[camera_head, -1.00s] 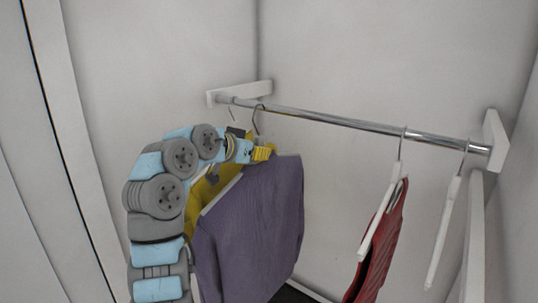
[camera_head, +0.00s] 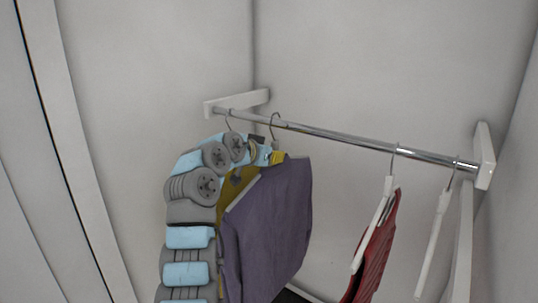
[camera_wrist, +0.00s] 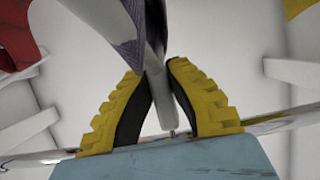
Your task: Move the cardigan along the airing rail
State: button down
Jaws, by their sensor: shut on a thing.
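The purple garment, which I take as the cardigan (camera_head: 270,225), hangs from a pale hanger whose hook (camera_head: 273,128) is on the left part of the metal airing rail (camera_head: 335,134). My gripper (camera_head: 277,158) is at the top of this hanger, just below the hook. In the wrist view, my yellow ridged fingers (camera_wrist: 158,68) are closed on the hanger's neck (camera_wrist: 162,100), with purple cloth (camera_wrist: 118,22) beyond. My arm hides part of the garment's left side.
A yellow garment (camera_head: 230,197) hangs close behind my arm, left of the purple one. A red garment (camera_head: 376,255) and an empty white hanger (camera_head: 434,240) hang at the right. The rail between the purple and red garments is clear. White brackets (camera_head: 484,155) hold the rail ends.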

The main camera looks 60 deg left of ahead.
jog(key=shift+w+a+r+p, duration=0.1)
jog(key=shift+w+a+p, duration=0.3)
jog(key=shift+w, duration=0.35)
jog(key=shift+w+a+r+p, duration=0.1)
jog(key=shift+w+a+p, duration=0.15)
jog(key=shift+w+p, duration=0.35)
jog(key=shift+w+f+b, duration=0.2)
jog(key=shift+f+b, duration=0.25)
jog(key=shift+f, duration=0.05)
jog(key=shift+f+b, duration=0.4)
jog(key=shift+f, duration=0.25)
jog(key=c, duration=1.1)
grip_release()
jog(key=shift+f, duration=0.1)
jog(key=shift+c, duration=0.2)
jog(key=shift+v, duration=6)
